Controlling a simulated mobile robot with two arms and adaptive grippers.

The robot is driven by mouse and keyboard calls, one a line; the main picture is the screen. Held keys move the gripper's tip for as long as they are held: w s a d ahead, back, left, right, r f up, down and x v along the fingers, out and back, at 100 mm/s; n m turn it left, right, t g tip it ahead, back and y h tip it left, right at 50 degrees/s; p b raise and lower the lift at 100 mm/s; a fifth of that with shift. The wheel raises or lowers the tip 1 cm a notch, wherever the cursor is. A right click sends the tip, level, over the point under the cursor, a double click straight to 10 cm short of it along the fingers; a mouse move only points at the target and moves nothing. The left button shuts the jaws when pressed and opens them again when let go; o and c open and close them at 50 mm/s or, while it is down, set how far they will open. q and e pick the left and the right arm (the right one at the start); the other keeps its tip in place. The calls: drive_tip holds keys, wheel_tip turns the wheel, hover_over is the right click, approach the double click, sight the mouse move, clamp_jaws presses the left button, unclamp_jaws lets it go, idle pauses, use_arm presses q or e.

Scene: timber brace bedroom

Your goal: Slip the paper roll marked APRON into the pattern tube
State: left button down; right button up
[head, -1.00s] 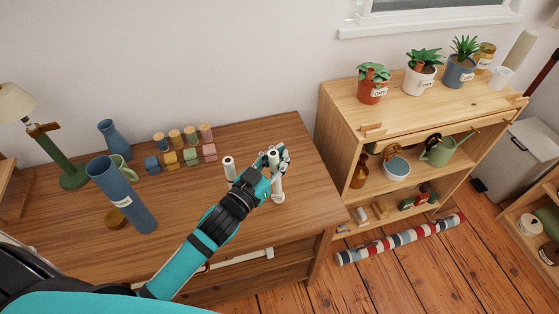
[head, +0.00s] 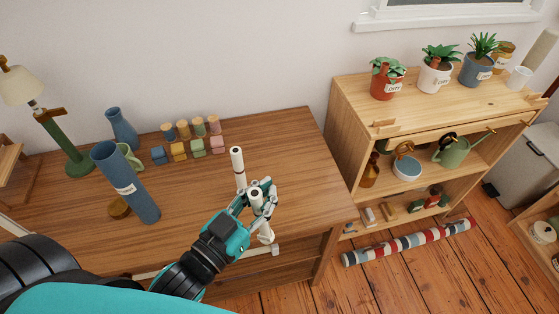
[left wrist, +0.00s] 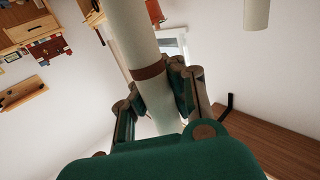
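My left gripper (head: 258,193) is shut around a pale paper roll (head: 266,234) near the front right of the desk; the left wrist view shows the roll (left wrist: 135,35) between the fingers (left wrist: 155,95), with a brown band. No marking is legible on it. A second pale roll (head: 238,163) with dark bands stands just behind the gripper; it also shows in the left wrist view (left wrist: 256,14). My right gripper is out of view.
Near the blue tube are a brown disc (head: 119,207), a green mug (head: 133,160), a blue vase (head: 121,127) and a green lamp (head: 75,150). Several coloured blocks (head: 178,150) line the back. Bare desk (head: 195,190) lies between tube and gripper. A shelf unit (head: 345,105) stands right.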

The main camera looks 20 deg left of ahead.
use_arm(q)
drive_tip(key=shift+w+a+f+n+t+y, duration=0.1)
drive_tip(key=shift+w+a+f+n+y, duration=0.15)
drive_tip(key=shift+a+f+n+y, duration=0.45)
drive_tip(key=shift+w+a+f+n+t+y, duration=0.1)
drive_tip(key=shift+w+a+f+n+y, duration=0.2)
drive_tip(key=shift+a+y, duration=0.6)
drive_tip(key=shift+w+a+f+n+t+y, duration=0.1)
drive_tip(key=shift+w+a+f+n+y, duration=0.2)
drive_tip(key=shift+a+n+y, duration=0.45)
drive_tip(key=shift+s, duration=0.1)
